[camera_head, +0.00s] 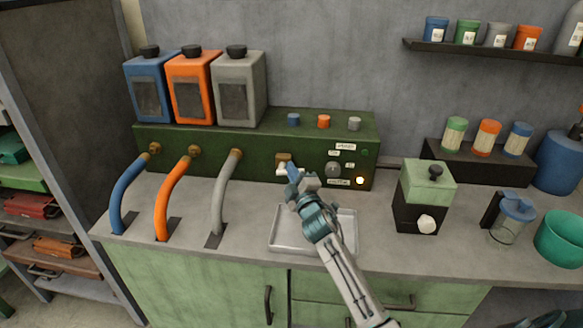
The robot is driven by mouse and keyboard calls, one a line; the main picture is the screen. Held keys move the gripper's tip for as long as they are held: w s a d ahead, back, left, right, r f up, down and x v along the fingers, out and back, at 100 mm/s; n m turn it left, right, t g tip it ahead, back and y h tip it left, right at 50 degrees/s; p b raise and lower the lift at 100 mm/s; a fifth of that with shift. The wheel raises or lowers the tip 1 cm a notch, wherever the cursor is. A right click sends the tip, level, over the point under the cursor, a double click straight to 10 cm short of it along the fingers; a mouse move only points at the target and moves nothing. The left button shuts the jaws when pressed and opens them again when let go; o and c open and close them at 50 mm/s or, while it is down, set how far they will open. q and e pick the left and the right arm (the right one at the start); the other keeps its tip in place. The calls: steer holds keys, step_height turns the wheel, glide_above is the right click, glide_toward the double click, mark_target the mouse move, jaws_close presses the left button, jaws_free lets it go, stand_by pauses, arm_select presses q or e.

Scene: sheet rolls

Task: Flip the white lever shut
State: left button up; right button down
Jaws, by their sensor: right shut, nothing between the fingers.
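The white lever (282,171) is small and sits under a brass fitting (284,158) on the front of the green machine (225,148). My right gripper (291,168) is shut and empty, with its blue fingertips close beside the lever on its right. I cannot tell whether they touch it. The gripper hides part of the machine front, and the lever's exact angle is too small to read. My left gripper is out of view.
A metal tray (283,243) lies below my right arm. Blue, orange and grey hoses (222,195) curve down at the left. A green-and-black box (428,182), a clear jug (508,224) and a teal bowl (562,238) stand at the right.

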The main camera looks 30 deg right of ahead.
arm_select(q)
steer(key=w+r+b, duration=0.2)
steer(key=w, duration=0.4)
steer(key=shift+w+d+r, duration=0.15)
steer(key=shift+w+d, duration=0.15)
arm_select(e)
steer(key=s+a+f, duration=0.2)
steer(key=s+f, duration=0.2)
steer(key=s, duration=0.1)
steer(key=shift+s+a, duration=0.15)
steer(key=shift+a, duration=0.25)
